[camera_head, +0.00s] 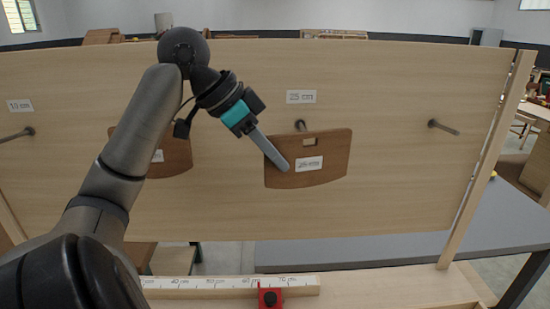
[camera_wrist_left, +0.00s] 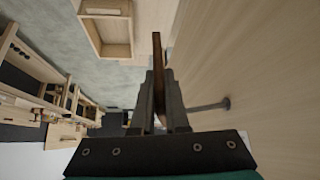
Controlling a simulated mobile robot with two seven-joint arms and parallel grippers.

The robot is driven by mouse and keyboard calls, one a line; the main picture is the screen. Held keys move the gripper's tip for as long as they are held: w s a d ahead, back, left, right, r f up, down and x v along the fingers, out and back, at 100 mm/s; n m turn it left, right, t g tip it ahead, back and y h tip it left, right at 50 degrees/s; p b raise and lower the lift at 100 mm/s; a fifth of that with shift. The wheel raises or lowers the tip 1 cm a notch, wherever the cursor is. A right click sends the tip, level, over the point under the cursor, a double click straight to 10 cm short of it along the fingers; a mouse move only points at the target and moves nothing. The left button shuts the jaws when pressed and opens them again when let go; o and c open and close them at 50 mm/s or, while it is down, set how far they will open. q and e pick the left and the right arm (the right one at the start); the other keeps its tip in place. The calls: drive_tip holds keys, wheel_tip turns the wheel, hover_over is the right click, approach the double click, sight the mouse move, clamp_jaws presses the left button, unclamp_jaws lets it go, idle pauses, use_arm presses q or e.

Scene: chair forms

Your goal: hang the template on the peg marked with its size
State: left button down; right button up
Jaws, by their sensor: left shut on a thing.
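My left gripper (camera_head: 278,162) is shut on the left side of a brown wooden template (camera_head: 335,155). The template has a small slot near its top and a white label whose writing is too blurred to read surely. In the left wrist view the template (camera_wrist_left: 157,70) shows edge-on between the fingers, apart from the board. A peg (camera_head: 300,124) under the "25 cm" label (camera_head: 301,97) shows just above the template's top edge, left of the slot. A peg also shows in the left wrist view (camera_wrist_left: 208,106), right of the fingers. My right gripper is out of view.
Another brown template (camera_head: 178,158) is on the board (camera_head: 390,85), partly behind my left arm. A peg (camera_head: 18,134) at far left sits under a label reading about 19 cm. A bare peg (camera_head: 445,127) is at right. A ruler (camera_head: 215,284) with a red block (camera_head: 270,298) lies below.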

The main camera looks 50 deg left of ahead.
use_arm(q)
drive_tip(key=shift+w+a+f+p, duration=0.1)
drive_tip(key=shift+w+a+p, duration=0.5)
drive_tip(key=shift+w+a, duration=0.4)
drive_tip(key=shift+w+a+p, duration=0.55)
drive_tip(key=shift+w+a, duration=0.25)
drive_tip(key=shift+a, duration=0.4)
drive_tip(key=shift+f, duration=0.1)
drive_tip(key=c, duration=0.8)
unclamp_jaws()
drive_tip(key=shift+c, duration=0.2)
drive_tip(key=b+v, duration=0.3)
drive_tip(key=v, duration=1.2)
